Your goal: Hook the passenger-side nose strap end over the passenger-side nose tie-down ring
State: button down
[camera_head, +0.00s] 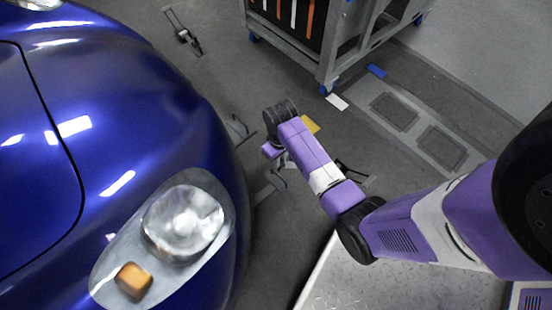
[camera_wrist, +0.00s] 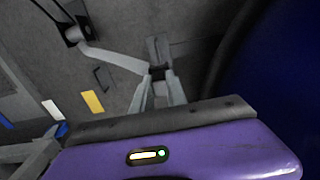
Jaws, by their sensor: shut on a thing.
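In the wrist view my gripper (camera_wrist: 160,82) points away from the camera. Its two pale fingers close on a small dark piece, which appears to be the strap end (camera_wrist: 158,73). A grey strap (camera_wrist: 112,60) runs from the fingers up left to a dark fitting (camera_wrist: 75,33) on the floor. A grey plate-like piece (camera_wrist: 158,48) shows just past the fingertips; I cannot tell whether it touches the held end. The tie-down ring is not clearly distinguishable. In the head view my gripper (camera_head: 279,178) is low beside the blue car's nose, its tips mostly hidden by my wrist.
The blue car (camera_head: 130,120) fills the left of the head view, close to my gripper. A grey wheeled rack (camera_head: 327,70) stands at the back. A floor plate with grilles (camera_head: 415,125) lies to the right. Yellow (camera_head: 310,125) and white (camera_head: 337,102) markers lie on the floor.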

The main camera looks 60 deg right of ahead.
jog(key=shift+f+b, duration=2.6)
jog(key=shift+b, duration=0.3)
jog(key=shift+f, duration=0.35)
jog(key=shift+f, duration=0.35)
jog(key=shift+f+b, duration=0.3)
jog(key=shift+b, duration=0.1)
jog(key=shift+f, duration=0.35)
jog(key=shift+f+b, duration=0.3)
jog(key=shift+f, duration=0.05)
jog(key=c, duration=1.3)
grip_release()
jog(key=shift+o, duration=0.2)
